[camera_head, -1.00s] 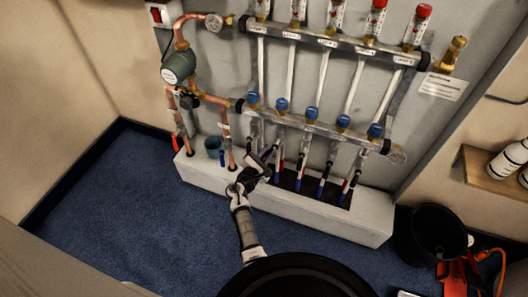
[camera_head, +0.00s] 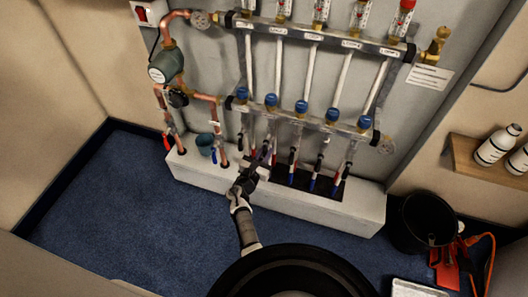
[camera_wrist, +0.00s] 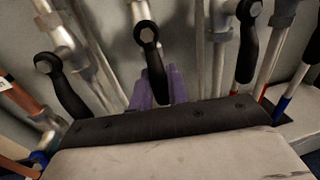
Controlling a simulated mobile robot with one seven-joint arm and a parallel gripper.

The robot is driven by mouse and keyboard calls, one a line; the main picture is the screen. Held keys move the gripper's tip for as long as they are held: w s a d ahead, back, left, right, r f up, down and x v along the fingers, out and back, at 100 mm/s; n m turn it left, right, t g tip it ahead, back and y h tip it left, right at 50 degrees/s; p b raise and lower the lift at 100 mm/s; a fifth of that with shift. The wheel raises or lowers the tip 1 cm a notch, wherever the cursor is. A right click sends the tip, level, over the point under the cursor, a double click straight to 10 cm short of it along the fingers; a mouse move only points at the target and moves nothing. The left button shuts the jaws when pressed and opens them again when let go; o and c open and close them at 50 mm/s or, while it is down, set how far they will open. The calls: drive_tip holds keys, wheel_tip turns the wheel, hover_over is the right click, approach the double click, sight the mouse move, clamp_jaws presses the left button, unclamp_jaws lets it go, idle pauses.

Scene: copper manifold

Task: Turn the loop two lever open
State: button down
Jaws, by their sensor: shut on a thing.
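In the wrist view, a black lever (camera_wrist: 152,52) hangs down, slightly tilted, from a hex nut on a grey pipe valve. The purple fingers of my gripper (camera_wrist: 161,88) are around its lower end and shut on it. In the head view, my gripper (camera_head: 264,153) is at the pipes below the second blue cap (camera_head: 271,100) from the left, in line with the second loop. The lever there is mostly hidden by my gripper.
Similar black levers hang close by, one to the left (camera_wrist: 68,92) and one to the right (camera_wrist: 246,50). A white plinth (camera_head: 310,205) runs below the pipes. A black bucket (camera_head: 425,222) stands at the right. The blue carpet (camera_head: 110,205) at the left is clear.

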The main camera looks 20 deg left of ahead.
idle(0.4)
drive_tip(key=c, duration=1.4)
unclamp_jaws()
drive_tip(key=shift+s, duration=0.1)
drive_tip(key=s+p, duration=0.1)
drive_tip(key=s, duration=0.3)
drive_tip(key=s+a+p, duration=0.1)
drive_tip(key=s, duration=0.4)
drive_tip(key=s+a+p, duration=0.1)
drive_tip(key=s+p, duration=0.1)
drive_tip(key=s, duration=0.2)
drive_tip(key=shift+s+a, duration=0.2)
drive_tip(key=shift+s, duration=0.05)
